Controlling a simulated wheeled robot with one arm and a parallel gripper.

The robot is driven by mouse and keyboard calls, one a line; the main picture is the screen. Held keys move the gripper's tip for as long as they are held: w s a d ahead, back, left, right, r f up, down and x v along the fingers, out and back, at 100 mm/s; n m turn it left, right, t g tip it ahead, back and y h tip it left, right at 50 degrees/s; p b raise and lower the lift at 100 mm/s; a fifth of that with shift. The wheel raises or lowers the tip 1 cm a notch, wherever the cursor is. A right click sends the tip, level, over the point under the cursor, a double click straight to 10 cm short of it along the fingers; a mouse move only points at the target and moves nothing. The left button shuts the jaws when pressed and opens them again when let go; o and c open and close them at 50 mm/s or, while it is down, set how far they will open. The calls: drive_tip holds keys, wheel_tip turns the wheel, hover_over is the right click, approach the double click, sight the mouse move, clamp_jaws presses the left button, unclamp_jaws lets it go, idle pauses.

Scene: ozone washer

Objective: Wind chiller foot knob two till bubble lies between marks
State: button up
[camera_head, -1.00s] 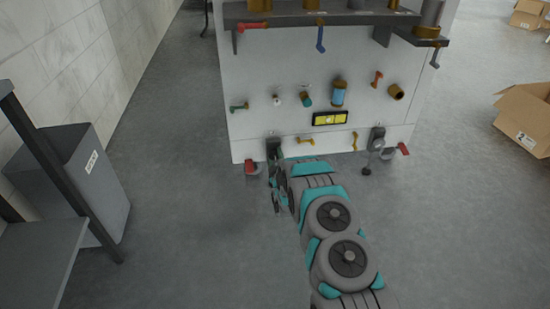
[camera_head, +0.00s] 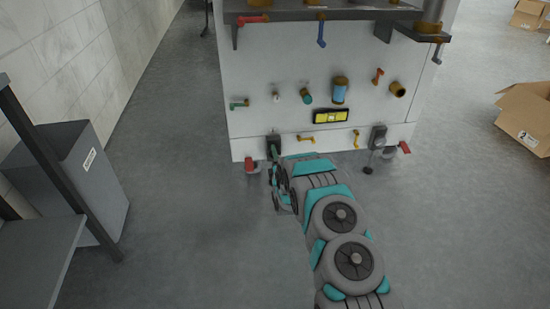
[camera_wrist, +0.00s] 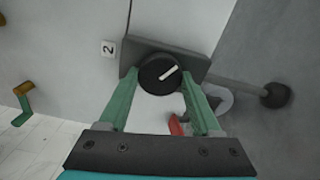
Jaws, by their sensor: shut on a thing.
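The chiller (camera_head: 285,65) is a white cabinet with a bubble level (camera_head: 331,116) in a black frame with a yellow vial on its lower front. The bubble is too small to place surely against the marks. Foot knob two (camera_wrist: 150,79) is a round black dial with a white pointer, on a grey plate (camera_wrist: 192,62) beside a label "2" (camera_wrist: 108,48). The pointer slants up to the right in the wrist view. My gripper (camera_wrist: 160,76) has its green fingers closed on both sides of the knob. In the head view my gripper (camera_head: 274,152) is at the chiller's lower left corner, mostly hidden.
A second foot plate (camera_head: 377,137) is at the chiller's lower right. Red levers (camera_head: 251,164) (camera_head: 404,147) stick out near the floor. Several coloured valves and handles dot the front. A grey bin (camera_head: 85,165) and shelf stand left; cardboard boxes (camera_head: 527,115) lie right. Floor between is clear.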

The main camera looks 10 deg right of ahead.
drive_tip(key=shift+f+n, duration=0.1)
drive_tip(key=shift+n, duration=0.5)
drive_tip(key=shift+a, duration=0.1)
drive_tip(key=o, duration=1.4)
drive_tip(key=shift+c, duration=0.2)
drive_tip(key=shift+s, duration=0.15)
drive_tip(key=s, duration=0.7)
drive_tip(key=shift+s, duration=0.25)
